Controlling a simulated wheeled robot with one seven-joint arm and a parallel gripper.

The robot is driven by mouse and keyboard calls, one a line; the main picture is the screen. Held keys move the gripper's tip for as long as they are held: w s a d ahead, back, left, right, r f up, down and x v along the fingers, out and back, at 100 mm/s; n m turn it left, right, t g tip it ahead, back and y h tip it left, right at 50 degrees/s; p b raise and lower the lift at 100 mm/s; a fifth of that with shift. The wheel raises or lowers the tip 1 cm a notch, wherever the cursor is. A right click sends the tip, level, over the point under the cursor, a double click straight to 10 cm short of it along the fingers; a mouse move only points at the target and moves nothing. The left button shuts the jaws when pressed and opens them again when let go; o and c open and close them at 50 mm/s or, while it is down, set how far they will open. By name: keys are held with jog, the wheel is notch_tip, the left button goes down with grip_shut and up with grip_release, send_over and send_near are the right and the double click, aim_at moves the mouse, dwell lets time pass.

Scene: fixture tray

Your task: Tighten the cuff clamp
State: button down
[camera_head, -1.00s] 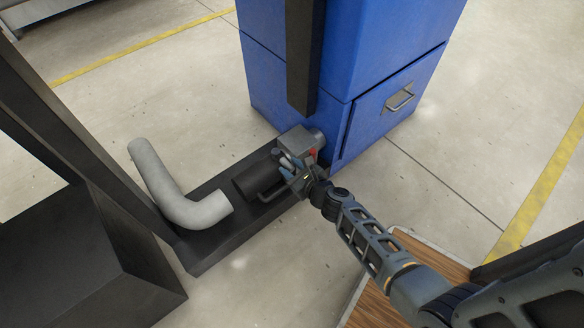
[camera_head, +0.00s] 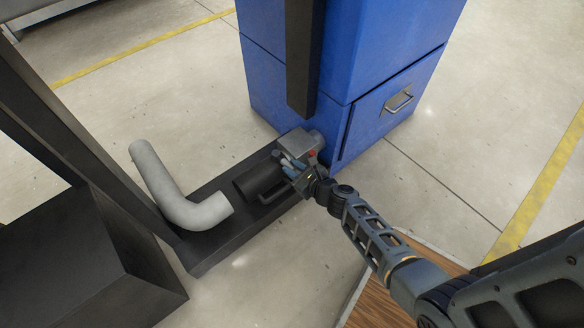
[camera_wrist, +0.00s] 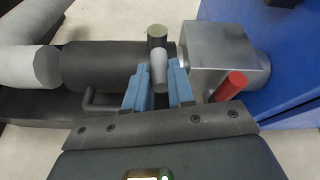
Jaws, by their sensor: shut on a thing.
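The black cuff (camera_head: 257,180) is a dark cylinder lying between a grey bent pipe (camera_head: 185,205) and a metal block (camera_head: 298,143). In the wrist view the cuff (camera_wrist: 105,65) fills the left middle, with the block (camera_wrist: 218,55) to its right. A short grey lever with an olive-brown end (camera_wrist: 158,60), which looks like the clamp's handle, stands between my blue fingers. My gripper (camera_wrist: 160,90) is shut on this lever. The head view shows my gripper (camera_head: 290,168) at the cuff's right end. The fingers hide the lever's base.
A red cylinder (camera_wrist: 230,86) sticks out beside the block, close to my right finger. A black bar handle (camera_head: 275,192) runs along the cuff's near side. The blue cabinet (camera_head: 340,80) stands behind the block, with a dark post (camera_head: 301,60) in front.

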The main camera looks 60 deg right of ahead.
jog(key=shift+d+n+t+y+p, duration=0.3)
jog(key=shift+d+n+y+p, duration=0.25)
jog(key=shift+n+y, duration=0.6)
jog(key=shift+d, duration=0.1)
jog(key=c, duration=1.1)
grip_release()
jog(key=shift+o, duration=0.7)
jog(key=shift+s+d, duration=0.1)
jog(key=shift+m, duration=0.25)
